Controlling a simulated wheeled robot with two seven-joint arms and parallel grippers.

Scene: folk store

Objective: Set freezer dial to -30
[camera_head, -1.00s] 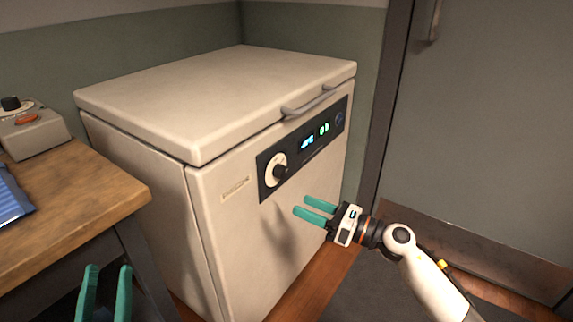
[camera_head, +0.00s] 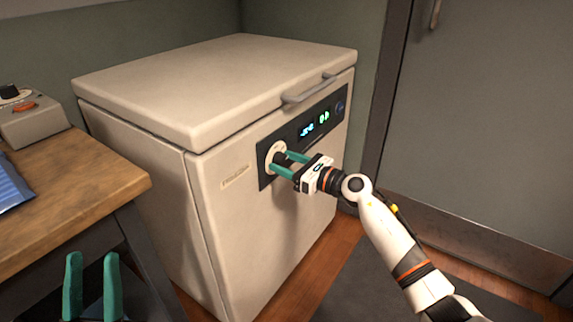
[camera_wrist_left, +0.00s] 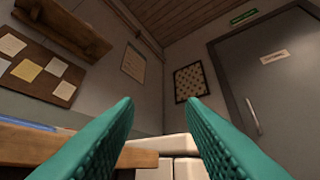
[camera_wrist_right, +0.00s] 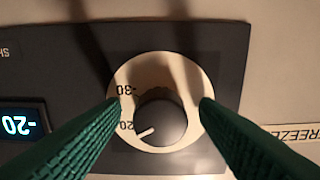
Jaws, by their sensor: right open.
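The chest freezer (camera_head: 250,215) has a dark control panel on its front. Its dial, a black knob on a cream disc (camera_head: 271,157), is partly hidden by my right gripper (camera_head: 284,160) in the head view. In the right wrist view the knob (camera_wrist_right: 161,120) lies between the two green fingers (camera_wrist_right: 158,108), which are open and apart from it. The disc shows a "-30" mark, and the white pointer line aims at the lower left, near a partly covered "20" mark. The display (camera_wrist_right: 22,122) reads -20. My left gripper (camera_head: 92,285) is open and empty at the lower left.
A wooden table (camera_head: 80,195) stands left of the freezer, holding a grey box with a red button (camera_head: 28,115) and a blue packet (camera_head: 10,185). The freezer handle (camera_head: 310,90) juts out above the panel. A grey door (camera_head: 490,120) is at right.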

